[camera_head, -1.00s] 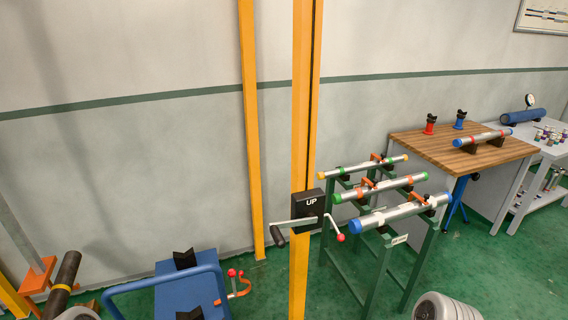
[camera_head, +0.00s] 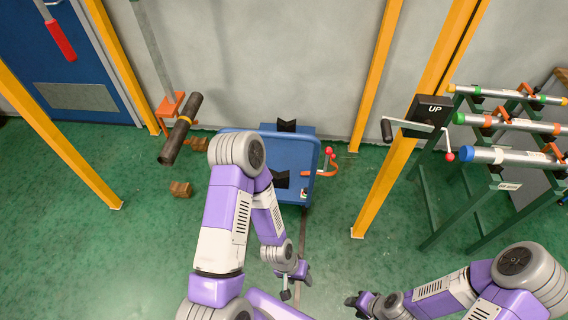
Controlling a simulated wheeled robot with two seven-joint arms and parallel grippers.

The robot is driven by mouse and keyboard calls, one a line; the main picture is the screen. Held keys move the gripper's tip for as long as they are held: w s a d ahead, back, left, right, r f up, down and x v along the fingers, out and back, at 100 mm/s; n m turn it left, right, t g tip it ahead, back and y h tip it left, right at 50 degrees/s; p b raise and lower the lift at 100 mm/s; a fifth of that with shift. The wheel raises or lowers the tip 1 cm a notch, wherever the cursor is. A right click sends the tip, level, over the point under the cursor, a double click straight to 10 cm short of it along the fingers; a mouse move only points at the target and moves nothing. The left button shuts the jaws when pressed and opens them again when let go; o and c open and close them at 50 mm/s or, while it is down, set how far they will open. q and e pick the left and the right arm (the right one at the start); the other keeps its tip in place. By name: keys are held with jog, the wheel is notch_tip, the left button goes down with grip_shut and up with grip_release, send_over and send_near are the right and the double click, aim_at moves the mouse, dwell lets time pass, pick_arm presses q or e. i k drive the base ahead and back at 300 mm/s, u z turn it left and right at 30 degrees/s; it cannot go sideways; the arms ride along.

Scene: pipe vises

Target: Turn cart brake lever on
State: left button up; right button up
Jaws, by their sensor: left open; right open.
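The blue cart (camera_head: 302,157) stands on the green floor near the wall, with two black V-shaped blocks on its top. At its right side is a lever with red knobs (camera_head: 329,153) beside an orange curved piece (camera_head: 331,172); its exact setting is too small to tell. My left gripper (camera_head: 291,290) is open and empty, below the cart in the picture and well apart from the lever. My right gripper (camera_head: 354,302) is open and empty, lower right of the cart. My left arm hides part of the cart's left side.
A yellow post with a black UP box (camera_head: 429,112) and crank stands right of the cart. Beyond it is a green pipe rack (camera_head: 432,195). A dark pipe (camera_head: 180,130) on an orange stand is at left, with a brown block (camera_head: 180,189) on the floor.

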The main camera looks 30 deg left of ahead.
aim_at(328, 150)
jog(key=z, duration=0.25)
jog(key=k, duration=0.35)
jog(key=u, duration=1.1)
jog(key=i, duration=1.15)
jog(key=z, duration=0.75)
